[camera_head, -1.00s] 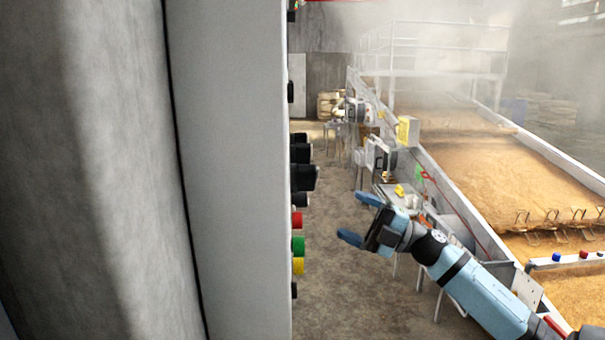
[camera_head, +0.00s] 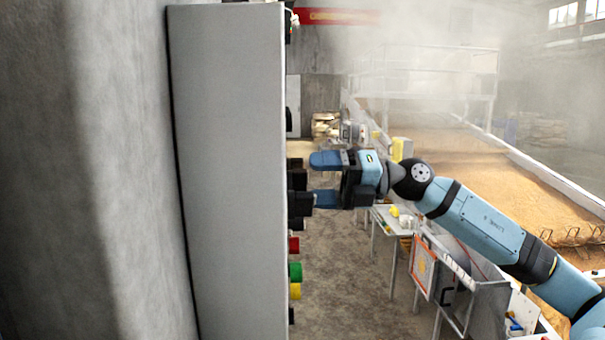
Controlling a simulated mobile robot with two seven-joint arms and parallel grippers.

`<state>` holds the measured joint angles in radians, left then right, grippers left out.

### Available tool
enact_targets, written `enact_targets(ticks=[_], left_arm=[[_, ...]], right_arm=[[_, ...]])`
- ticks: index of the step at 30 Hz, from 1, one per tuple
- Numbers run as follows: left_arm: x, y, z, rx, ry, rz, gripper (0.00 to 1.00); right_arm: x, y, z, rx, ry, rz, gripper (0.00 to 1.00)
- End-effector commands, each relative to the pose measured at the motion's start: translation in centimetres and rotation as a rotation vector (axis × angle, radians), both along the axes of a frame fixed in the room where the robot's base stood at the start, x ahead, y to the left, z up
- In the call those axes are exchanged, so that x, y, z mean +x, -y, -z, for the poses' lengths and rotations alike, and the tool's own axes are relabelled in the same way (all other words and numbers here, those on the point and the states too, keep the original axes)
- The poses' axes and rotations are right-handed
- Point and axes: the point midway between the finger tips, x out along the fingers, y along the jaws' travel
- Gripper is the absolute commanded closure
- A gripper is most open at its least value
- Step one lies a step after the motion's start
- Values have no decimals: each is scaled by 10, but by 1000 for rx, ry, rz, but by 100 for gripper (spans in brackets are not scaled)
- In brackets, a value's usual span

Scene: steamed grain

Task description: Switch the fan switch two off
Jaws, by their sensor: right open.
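A grey control cabinet (camera_head: 228,170) fills the left of the head view and shows nearly edge-on. Several black knobs stick out of its right face, one larger black knob (camera_head: 301,200) among them. I cannot tell which one is fan switch two, as no labels show. My right gripper (camera_head: 325,180) is open, with two blue fingers pointing left at the black knobs. Its lower fingertip overlaps or nearly meets the larger knob in the picture; contact cannot be told. Its upper finger is higher, level with the gap above that knob. My left gripper does not show.
A grey concrete wall (camera_head: 75,170) is at the far left. A small table (camera_head: 385,222) and a long grain bed (camera_head: 480,165) lie beyond my right arm.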

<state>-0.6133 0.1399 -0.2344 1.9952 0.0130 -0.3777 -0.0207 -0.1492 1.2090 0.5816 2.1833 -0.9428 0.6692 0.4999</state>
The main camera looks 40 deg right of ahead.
Motion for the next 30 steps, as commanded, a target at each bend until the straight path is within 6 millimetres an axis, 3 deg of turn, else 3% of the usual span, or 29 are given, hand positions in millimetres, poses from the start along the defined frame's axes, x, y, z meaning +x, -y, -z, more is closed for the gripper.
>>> enact_targets(ticks=[7,19,20,26,30], left_arm=[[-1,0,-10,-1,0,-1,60],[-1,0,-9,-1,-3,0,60],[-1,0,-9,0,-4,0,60],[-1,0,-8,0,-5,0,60],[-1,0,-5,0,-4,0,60]], right_arm=[[17,-21,-1,1,-1,-2,19],[21,-24,1,1,0,1,19],[21,-24,1,1,0,1,21],[21,-24,1,2,0,0,67],[21,-24,2,-5,8,0,68]])
